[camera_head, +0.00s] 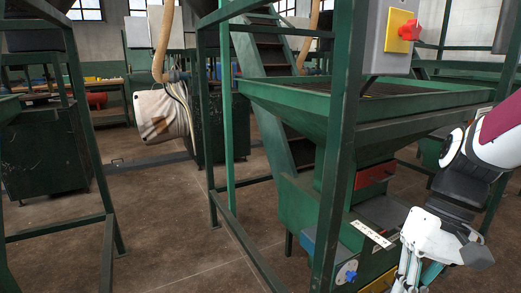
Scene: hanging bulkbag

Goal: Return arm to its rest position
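My arm (490,145), white and maroon with dark joints, reaches in from the right edge and bends downward. My gripper (415,275) is at the lower right, pointing down, with its fingers running out of the bottom of the picture. Its fingertips are hidden, so I cannot tell whether it is open or shut. It shows in front of the lower part of a green machine, and I cannot tell how far apart they are. Nothing is visibly held.
A green hopper (300,106) on a frame stands beside my arm, with a yellow and red switch (401,30) on its post. A white bulk bag (163,116) hangs at the left. Brown floor (165,215) is open between the frames.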

